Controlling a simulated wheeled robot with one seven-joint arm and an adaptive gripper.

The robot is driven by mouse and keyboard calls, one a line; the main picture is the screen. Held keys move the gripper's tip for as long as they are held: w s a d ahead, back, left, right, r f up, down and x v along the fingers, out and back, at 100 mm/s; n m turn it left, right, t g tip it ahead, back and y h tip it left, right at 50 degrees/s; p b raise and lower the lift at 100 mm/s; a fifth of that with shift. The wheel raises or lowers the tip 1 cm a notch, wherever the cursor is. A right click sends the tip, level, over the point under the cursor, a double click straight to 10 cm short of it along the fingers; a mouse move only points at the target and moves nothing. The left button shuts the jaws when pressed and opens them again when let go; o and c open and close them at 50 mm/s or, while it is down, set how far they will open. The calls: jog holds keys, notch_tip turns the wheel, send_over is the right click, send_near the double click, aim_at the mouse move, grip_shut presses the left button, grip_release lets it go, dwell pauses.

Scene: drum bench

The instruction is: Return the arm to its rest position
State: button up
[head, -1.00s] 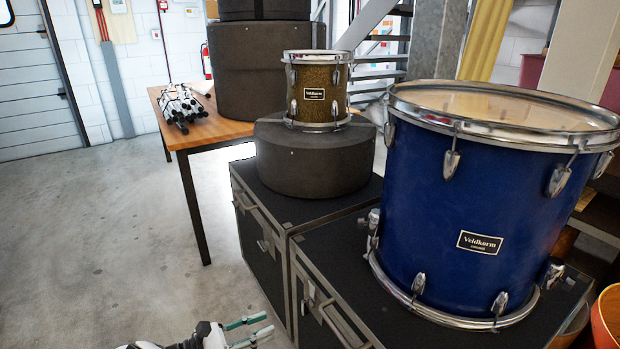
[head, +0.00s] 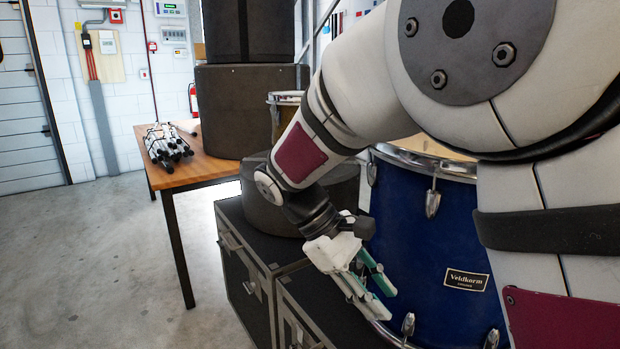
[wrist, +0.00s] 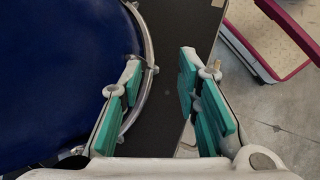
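My gripper (head: 372,287) hangs in front of the blue drum (head: 418,235) in the head view, with its fingers pointing down and to the right. In the wrist view my gripper (wrist: 160,105) has its two green-padded fingers wide apart, with nothing between them. The blue drum (wrist: 60,70) fills the left of the wrist view, its metal rim just beyond the left finger.
Black cases (head: 262,250) stand under the drums. A dark round case (head: 262,200) sits on one of them. A wooden table (head: 213,168) holds a bundle of stands (head: 166,146) and large dark drum cases (head: 240,100). The floor (head: 100,260) at the left is clear.

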jog(key=s+d+r+m+y, duration=0.3)
jog(key=s+d, duration=0.1)
jog(key=s, duration=0.3)
jog(key=s+d+r+m+y, duration=0.2)
jog(key=s+d+r+m, duration=0.15)
jog(key=s, duration=0.45)
jog(key=s+f+m+t+y, duration=0.3)
jog(key=s+m, duration=0.1)
jog(key=s, duration=0.8)
notch_tip(320, 180, up, 33)
jog(key=d+t+p, duration=0.1)
jog(key=t+p, duration=0.2)
jog(key=p, duration=2.8)
jog(key=shift+n+t, duration=0.35)
jog(key=shift+t, duration=0.05)
jog(key=shift+d, duration=0.1)
